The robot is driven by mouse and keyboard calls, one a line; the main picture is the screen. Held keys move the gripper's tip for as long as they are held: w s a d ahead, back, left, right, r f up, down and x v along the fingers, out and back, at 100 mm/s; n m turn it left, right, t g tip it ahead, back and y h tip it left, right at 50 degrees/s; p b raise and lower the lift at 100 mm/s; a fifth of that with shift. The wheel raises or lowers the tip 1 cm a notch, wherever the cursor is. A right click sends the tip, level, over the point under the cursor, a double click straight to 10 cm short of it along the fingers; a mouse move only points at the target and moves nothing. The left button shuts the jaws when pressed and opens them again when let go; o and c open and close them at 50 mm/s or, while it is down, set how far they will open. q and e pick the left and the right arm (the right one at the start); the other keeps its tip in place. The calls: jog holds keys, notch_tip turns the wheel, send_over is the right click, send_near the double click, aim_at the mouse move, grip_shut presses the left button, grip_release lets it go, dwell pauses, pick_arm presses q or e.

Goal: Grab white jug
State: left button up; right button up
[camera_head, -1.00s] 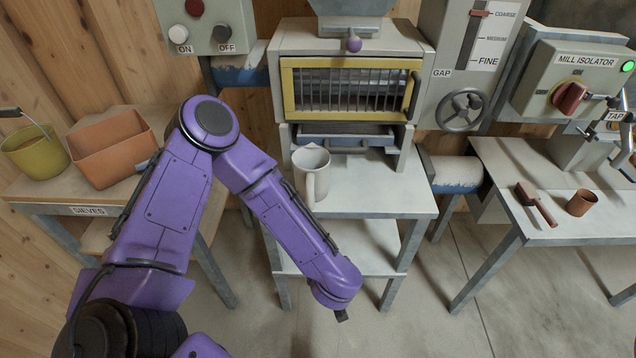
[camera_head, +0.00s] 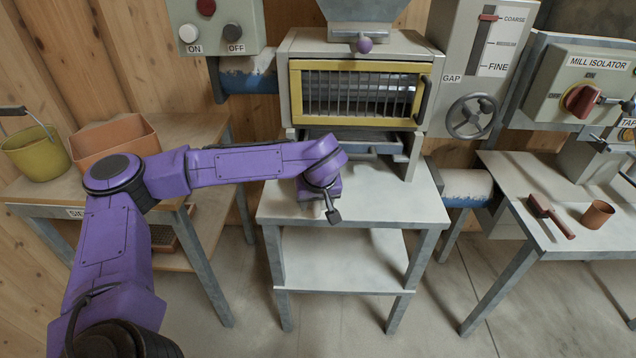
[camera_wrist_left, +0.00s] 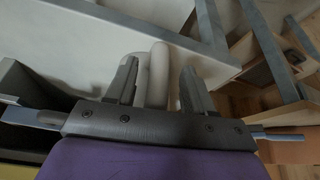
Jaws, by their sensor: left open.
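The white jug is hidden behind my left wrist in the head view. In the left wrist view a pale rounded part of the jug (camera_wrist_left: 158,72), seemingly its handle, shows between the fingers. My left gripper (camera_wrist_left: 160,85) is open, with one dark finger on each side of that part; I cannot tell whether either finger touches it. In the head view my left gripper (camera_head: 332,207) hangs over the front left part of the mill table (camera_head: 390,205). My right gripper is not in view.
The mill with its yellow-framed guard (camera_head: 360,67) stands behind the table, a drawer (camera_head: 360,141) below it. At left are an orange box (camera_head: 115,140) and a green bucket (camera_head: 38,155). At right a brush (camera_head: 548,215) and a brown cup (camera_head: 597,214) lie on another table.

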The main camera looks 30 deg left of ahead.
pick_arm(q)
jog(key=shift+w+a+f, duration=0.1)
jog(key=shift+w+f, duration=0.1)
jog(key=shift+f, duration=0.25)
grip_shut()
jog(key=shift+r, duration=0.1)
